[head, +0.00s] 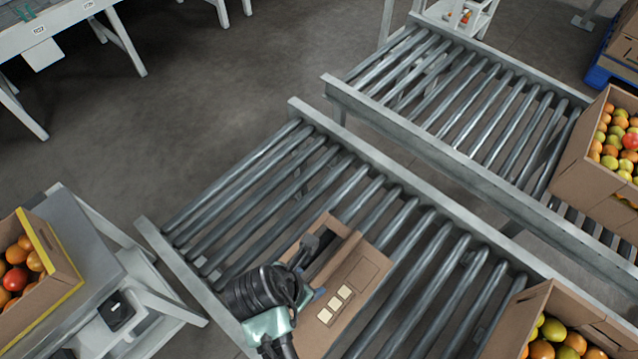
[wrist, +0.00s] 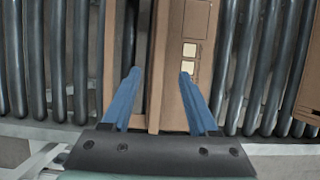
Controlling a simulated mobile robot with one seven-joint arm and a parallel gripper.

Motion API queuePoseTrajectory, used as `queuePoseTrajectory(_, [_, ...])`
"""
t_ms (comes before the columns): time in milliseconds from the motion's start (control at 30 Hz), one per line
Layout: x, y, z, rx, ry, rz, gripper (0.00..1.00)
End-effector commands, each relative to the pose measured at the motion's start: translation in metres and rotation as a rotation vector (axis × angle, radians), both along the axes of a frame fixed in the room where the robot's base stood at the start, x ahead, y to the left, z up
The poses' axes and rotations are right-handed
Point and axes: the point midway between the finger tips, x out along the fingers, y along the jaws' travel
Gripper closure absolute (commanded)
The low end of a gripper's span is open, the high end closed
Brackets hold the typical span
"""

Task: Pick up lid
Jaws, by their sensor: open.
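A flat brown cardboard piece (head: 362,272) lies on the near roller conveyor, and I take it to be the lid.
Another carton (head: 583,165) sits on the far conveyor (head: 470,95). A yellow-edged carton (head: 45,285) is on the metal stand at left. Bare rollers (head: 262,185) lie up-left of the cardboard.

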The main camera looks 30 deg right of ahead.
Motion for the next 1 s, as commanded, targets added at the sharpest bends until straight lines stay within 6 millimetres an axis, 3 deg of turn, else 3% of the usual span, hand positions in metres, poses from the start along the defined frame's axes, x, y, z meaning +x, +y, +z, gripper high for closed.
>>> queuePoseTrajectory(100, [0.003,-0.007,-0.020,0.001,-0.002,-0.001,0.40])
queuePoseTrajectory(333, [0.005,-0.013,-0.034,0.001,-0.004,-0.002,0.40])
queuePoseTrajectory(600, [0.010,-0.026,-0.071,0.001,-0.004,-0.002,0.40])
queuePoseTrajectory(933, [0.011,-0.028,-0.076,0.002,-0.005,-0.001,0.40])
queuePoseTrajectory(1000, [0.011,-0.028,-0.076,0.002,-0.005,-0.001,0.53])
